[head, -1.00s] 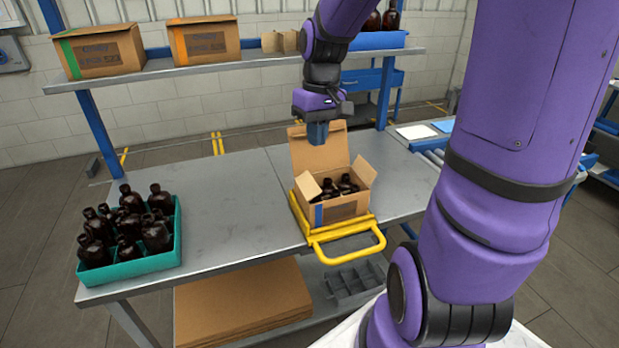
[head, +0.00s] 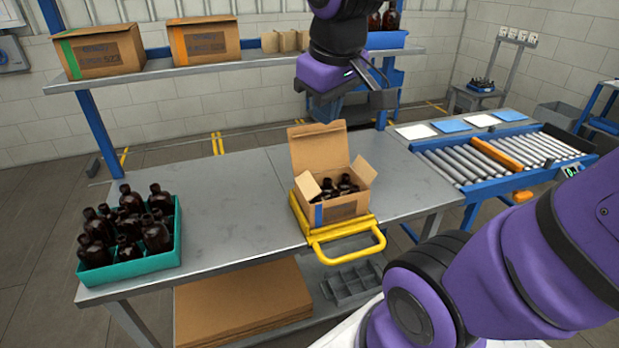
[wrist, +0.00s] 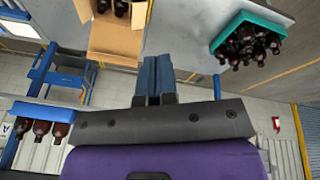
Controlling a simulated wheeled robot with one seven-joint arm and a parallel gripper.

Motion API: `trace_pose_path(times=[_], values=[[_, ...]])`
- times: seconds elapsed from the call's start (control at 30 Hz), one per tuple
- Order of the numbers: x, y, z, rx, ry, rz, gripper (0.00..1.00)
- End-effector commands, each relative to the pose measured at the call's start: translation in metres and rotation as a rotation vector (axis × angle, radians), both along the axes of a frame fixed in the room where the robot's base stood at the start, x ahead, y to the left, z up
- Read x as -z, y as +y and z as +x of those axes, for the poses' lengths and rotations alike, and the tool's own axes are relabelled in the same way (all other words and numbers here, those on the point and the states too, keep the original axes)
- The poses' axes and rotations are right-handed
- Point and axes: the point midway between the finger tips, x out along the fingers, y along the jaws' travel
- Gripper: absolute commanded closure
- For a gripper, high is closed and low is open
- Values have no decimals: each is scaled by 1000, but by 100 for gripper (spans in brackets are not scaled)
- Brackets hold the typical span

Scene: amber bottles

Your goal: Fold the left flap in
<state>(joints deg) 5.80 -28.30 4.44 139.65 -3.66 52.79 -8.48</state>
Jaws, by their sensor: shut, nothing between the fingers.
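An open cardboard box (head: 340,210) with several dark bottles in it sits on the bench in a yellow frame. Its left flap (head: 309,188) stands up at a tilt on the left side. The right flap (head: 364,173) is splayed outward, and the tall back lid (head: 318,147) stands upright. My gripper (head: 326,110) is raised above and behind the box, apart from it, with its fingers shut and empty. In the wrist view the shut fingers (wrist: 155,72) point beside the box (wrist: 118,43), whose bottles show at the top edge.
A teal tray (head: 130,268) of bottles stands at the bench's left. A yellow handle (head: 350,250) juts from the bench front. A shelf (head: 240,61) with boxes runs behind; a roller conveyor (head: 500,158) lies right. The bench between tray and box is clear.

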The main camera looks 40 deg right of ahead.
Motion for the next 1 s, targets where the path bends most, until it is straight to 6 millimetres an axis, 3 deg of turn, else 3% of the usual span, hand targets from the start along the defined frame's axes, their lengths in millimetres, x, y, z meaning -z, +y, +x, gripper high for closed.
trace_pose_path(times=[0.57,0.77,1.0], values=[[18,-14,61,-320,168,-195,100],[44,-23,102,-492,296,-280,100],[89,-33,154,-717,462,-359,100]])
